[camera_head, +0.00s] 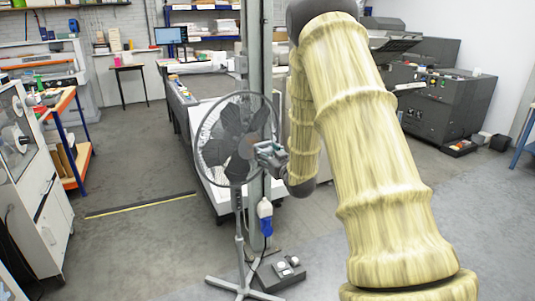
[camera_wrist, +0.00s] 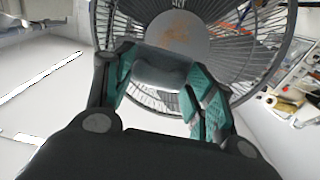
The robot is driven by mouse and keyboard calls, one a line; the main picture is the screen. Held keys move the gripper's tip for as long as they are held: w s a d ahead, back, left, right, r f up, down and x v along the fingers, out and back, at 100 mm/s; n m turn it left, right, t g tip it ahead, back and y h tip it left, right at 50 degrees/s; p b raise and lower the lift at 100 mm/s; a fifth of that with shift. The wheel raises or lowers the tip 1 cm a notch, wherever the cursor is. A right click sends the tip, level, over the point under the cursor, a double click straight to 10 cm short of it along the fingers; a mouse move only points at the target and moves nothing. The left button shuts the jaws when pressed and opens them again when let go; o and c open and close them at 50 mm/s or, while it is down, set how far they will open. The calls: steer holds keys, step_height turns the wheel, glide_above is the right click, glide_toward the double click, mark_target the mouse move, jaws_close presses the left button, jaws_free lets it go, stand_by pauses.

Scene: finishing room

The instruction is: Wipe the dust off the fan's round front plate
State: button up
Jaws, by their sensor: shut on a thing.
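The standing fan (camera_head: 237,140) is in the middle of the head view, on a grey stand. Its round front plate (camera_head: 246,148) faces my gripper (camera_head: 270,157), which is close to its right side. In the wrist view the plate (camera_wrist: 177,32) is grey with a brown dust patch in its middle, behind the fingers. My gripper (camera_wrist: 165,80) is shut on a smooth pale grey thing (camera_wrist: 160,69) between its teal finger pads. I cannot tell whether this thing touches the plate. Its underside is hidden.
A metal post (camera_head: 253,60) stands just behind the fan, with a blue and white thing (camera_head: 265,215) hanging low beside it. A dark box (camera_head: 281,272) lies by the fan's foot. A long table (camera_head: 187,100) stands behind. The floor at left is mostly clear.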

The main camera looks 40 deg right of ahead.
steer(key=shift+s, duration=0.1)
steer(key=shift+v, duration=1.4)
